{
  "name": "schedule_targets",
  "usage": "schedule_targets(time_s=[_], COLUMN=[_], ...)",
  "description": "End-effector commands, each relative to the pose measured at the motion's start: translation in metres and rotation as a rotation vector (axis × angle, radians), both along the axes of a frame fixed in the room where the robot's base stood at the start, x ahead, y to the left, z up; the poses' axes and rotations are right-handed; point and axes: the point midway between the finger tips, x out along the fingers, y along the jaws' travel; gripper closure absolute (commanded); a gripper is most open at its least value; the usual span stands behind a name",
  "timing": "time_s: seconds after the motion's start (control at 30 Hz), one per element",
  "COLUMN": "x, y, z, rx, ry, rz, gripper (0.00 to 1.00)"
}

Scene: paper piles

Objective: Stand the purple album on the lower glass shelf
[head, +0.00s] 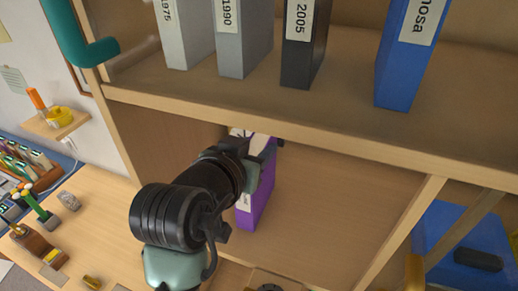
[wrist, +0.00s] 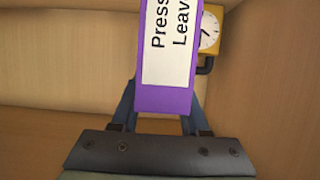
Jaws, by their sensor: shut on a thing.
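The purple album (head: 256,203) is upright inside the lower wooden compartment, below the row of binders. My gripper (head: 262,160) is shut on it, reaching in from the front left. In the wrist view the album (wrist: 165,100) shows its spine, with a white label reading "Press Leav…", between my fingers (wrist: 158,112). I cannot tell whether its bottom edge touches the board. The lower shelf board (head: 335,215) looks like wood, not glass. My arm hides part of the compartment's left side.
A yellow clock (wrist: 209,35) stands behind the album. Grey, black and blue binders (head: 405,60) stand on the upper shelf (head: 330,115), whose front edge is above my gripper. The board right of the album is clear up to a wooden upright (head: 400,235).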

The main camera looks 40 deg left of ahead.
Motion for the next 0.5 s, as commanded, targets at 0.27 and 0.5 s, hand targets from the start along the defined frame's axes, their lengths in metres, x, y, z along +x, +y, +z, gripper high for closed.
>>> schedule_targets(time_s=[0.27, 0.5], x=[0.0, 0.0001], y=[0.0, 0.0001], z=[-0.0041, -0.0036], rx=[-0.001, -0.001], ry=[0.003, 0.002], rz=[0.0, 0.0], gripper=[0.5, 0.25])
